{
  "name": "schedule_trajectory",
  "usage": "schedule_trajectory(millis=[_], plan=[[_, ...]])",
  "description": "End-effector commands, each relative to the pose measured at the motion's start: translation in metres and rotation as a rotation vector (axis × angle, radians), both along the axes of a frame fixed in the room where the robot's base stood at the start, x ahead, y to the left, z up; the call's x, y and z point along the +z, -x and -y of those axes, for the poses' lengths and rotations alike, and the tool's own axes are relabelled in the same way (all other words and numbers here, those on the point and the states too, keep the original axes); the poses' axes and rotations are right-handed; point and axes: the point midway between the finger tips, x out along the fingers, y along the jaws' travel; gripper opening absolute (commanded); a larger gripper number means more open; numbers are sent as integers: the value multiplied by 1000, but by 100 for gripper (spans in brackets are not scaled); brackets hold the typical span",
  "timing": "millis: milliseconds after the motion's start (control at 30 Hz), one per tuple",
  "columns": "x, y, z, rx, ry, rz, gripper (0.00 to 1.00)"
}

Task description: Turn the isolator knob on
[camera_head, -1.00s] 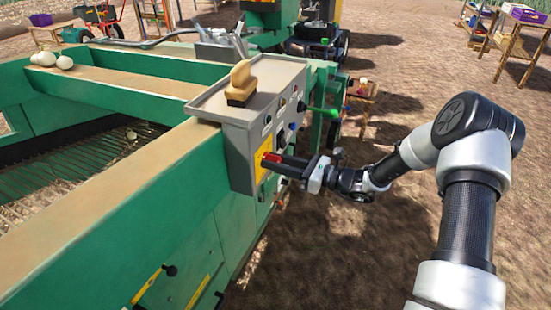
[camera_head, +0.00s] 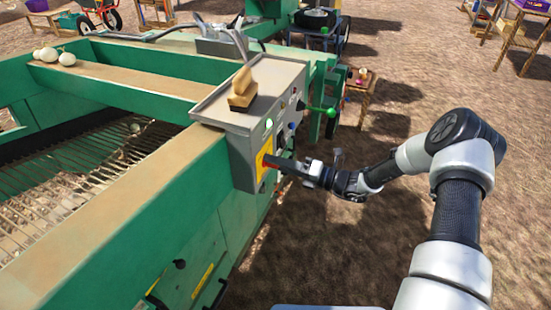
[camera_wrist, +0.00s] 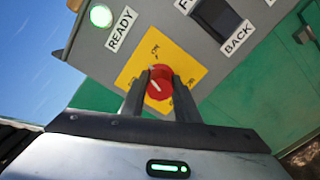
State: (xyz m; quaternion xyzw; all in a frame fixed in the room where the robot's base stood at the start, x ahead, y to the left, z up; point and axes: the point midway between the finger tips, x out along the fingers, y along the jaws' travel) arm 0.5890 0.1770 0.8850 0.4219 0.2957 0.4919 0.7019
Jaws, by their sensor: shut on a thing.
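The isolator knob (camera_wrist: 160,84) is red and round, with a white mark on its face, on a yellow plate (camera_wrist: 188,62). In the wrist view, one word on the plate above the knob looks like "ON"; the other lettering is partly hidden. My gripper (camera_wrist: 160,97) has one finger on each side of the knob and is shut on it. In the head view, my gripper (camera_head: 277,161) reaches the yellow plate (camera_head: 263,160) on the front of the grey control box (camera_head: 238,150). The knob is mostly hidden there.
A lit green lamp (camera_wrist: 101,15) labelled READY and a dark rocker switch (camera_wrist: 218,20) labelled BACK sit on the panel. A wood-handled brush (camera_head: 242,90) lies on top of the box. A green-knobbed lever (camera_head: 329,112) sticks out behind my gripper.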

Motion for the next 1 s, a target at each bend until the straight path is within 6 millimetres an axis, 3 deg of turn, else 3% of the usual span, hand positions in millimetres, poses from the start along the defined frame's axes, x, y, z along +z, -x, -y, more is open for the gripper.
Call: schedule_trajectory(millis=[500,1000], plan=[[0,0,1,0,-134,-371,6],[-1,0,1,-1,-171,-475,6]])
